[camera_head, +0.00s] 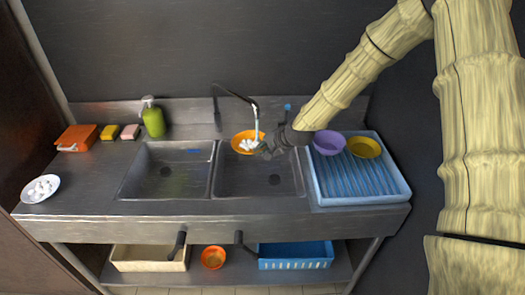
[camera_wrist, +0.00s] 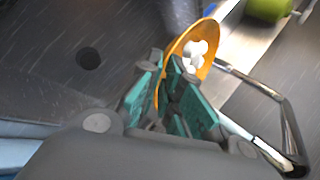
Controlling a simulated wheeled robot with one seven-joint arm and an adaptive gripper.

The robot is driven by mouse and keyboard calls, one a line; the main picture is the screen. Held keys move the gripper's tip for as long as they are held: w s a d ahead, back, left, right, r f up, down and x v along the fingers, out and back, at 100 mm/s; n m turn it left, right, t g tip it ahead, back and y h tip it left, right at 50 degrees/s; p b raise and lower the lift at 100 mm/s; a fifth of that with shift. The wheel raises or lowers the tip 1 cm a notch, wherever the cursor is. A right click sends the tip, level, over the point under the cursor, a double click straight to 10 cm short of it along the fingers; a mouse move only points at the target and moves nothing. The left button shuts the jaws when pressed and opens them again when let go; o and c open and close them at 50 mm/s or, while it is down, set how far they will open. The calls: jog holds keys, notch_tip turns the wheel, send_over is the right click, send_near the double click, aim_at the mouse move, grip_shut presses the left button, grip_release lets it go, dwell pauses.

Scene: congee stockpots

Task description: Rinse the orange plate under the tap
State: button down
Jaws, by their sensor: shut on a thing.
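The orange plate (camera_head: 237,141) is over the back of the right sink basin (camera_head: 259,178), with white lumps (camera_head: 249,144) on it. My gripper (camera_head: 265,148) is shut on the plate's right edge. In the wrist view the plate (camera_wrist: 181,42) stands tilted between the teal finger pads, and the white lumps (camera_wrist: 195,55) show on its face. The dark tap (camera_head: 234,94) arches over the plate, and a pale vertical streak runs from its end toward the plate. I cannot tell whether this streak is water. In the wrist view the tap (camera_wrist: 284,112) is at the right.
The left basin (camera_head: 167,172) is empty. A blue rack (camera_head: 362,180) with a purple bowl (camera_head: 328,142) and a yellow bowl (camera_head: 364,147) stands right. A green bottle (camera_head: 153,119), sponges (camera_head: 120,132), an orange box (camera_head: 77,138) and a white plate of lumps (camera_head: 29,194) are left.

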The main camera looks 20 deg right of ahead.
jog(key=shift+s+d, duration=0.1)
dwell(0.6)
jog(key=shift+s+d, duration=0.3)
jog(key=shift+d, duration=0.05)
jog(key=shift+a, duration=0.1)
jog(key=s+a, duration=0.5)
jog(key=shift+s+a, duration=0.3)
jog(key=shift+a, duration=0.05)
dwell(0.8)
dwell(0.6)
dwell(0.5)
jog(key=s+a+r+p, duration=0.3)
jog(key=r, duration=0.1)
jog(key=shift+s+a, duration=0.25)
jog(key=shift+a, duration=0.05)
dwell(0.4)
